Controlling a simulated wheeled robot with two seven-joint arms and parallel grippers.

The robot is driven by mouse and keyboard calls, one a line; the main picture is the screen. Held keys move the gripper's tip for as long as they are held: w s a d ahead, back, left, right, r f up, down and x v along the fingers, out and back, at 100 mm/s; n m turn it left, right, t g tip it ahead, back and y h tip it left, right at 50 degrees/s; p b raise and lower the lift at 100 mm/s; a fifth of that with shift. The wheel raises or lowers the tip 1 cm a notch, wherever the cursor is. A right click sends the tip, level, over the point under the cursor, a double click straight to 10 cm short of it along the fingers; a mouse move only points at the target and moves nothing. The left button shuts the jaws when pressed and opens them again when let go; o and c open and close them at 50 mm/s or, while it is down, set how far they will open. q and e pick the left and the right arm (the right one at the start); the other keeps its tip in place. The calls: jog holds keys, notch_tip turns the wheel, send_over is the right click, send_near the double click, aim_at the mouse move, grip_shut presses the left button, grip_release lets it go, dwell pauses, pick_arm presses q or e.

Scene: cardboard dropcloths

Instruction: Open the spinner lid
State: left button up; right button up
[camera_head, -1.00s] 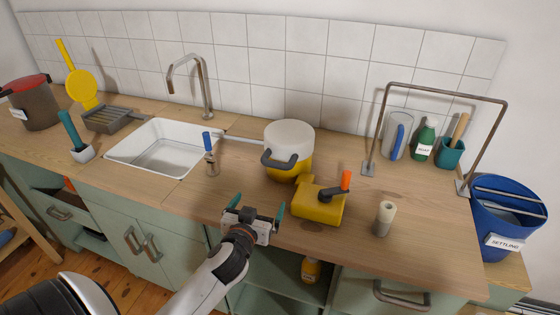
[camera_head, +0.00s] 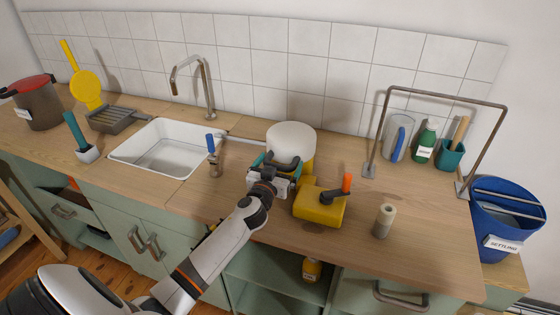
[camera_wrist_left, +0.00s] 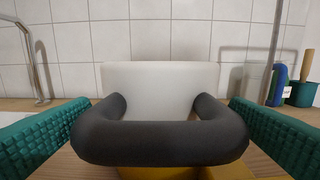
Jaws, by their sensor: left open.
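The spinner is a round pot with a white upper part (camera_head: 291,138) and a yellow lower part (camera_head: 307,172), standing on the wooden counter. A dark loop handle (camera_head: 290,163) sticks out from its front. My left gripper (camera_head: 277,163) is at this handle. In the left wrist view its teal ridged fingers stand wide apart, one on each side of the dark handle (camera_wrist_left: 160,143), with the white part (camera_wrist_left: 160,80) behind it. The fingers appear not to touch the handle. My right gripper is not in view.
A yellow block with an orange-tipped crank (camera_head: 320,204) stands close at the right of the spinner. A blue-topped tool (camera_head: 212,154) and the white sink (camera_head: 165,150) are at the left. A metal frame (camera_head: 440,92) rises at the right.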

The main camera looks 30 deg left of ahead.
pick_arm(q)
jog(key=shift+w+a, duration=0.15)
jog(key=shift+w, duration=0.25)
jog(key=shift+c, duration=0.2)
